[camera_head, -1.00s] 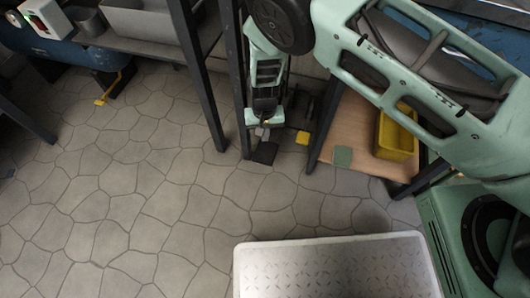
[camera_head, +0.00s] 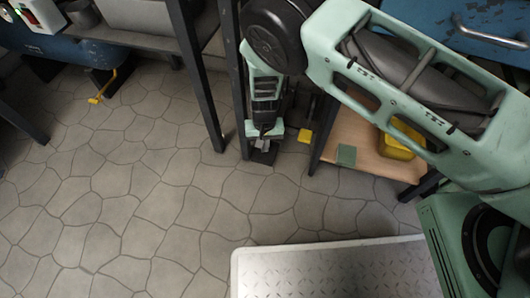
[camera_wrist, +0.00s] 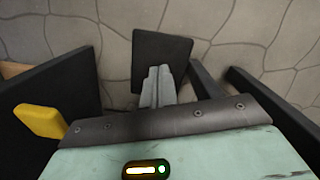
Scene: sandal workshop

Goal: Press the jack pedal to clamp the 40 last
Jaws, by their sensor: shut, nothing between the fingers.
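A flat black pedal plate (camera_head: 263,157) is low at the floor, by the dark legs of the bench. It also shows in the wrist view (camera_wrist: 168,48). My gripper (camera_head: 264,142) is shut and empty, pointing down over the near part of this plate. In the wrist view its fingertips (camera_wrist: 157,72) overlap the plate; I cannot tell whether they touch it. A yellow pedal (camera_head: 305,136) is just to the right, and it shows at the left in the wrist view (camera_wrist: 40,121). No last is visible.
Dark bench legs (camera_head: 196,80) stand left of my gripper. To the right, a low wooden shelf (camera_head: 362,135) holds a yellow bin (camera_head: 400,142) and a green square (camera_head: 346,155). Another yellow pedal (camera_head: 96,99) is at far left. The stone floor (camera_head: 130,190) is open.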

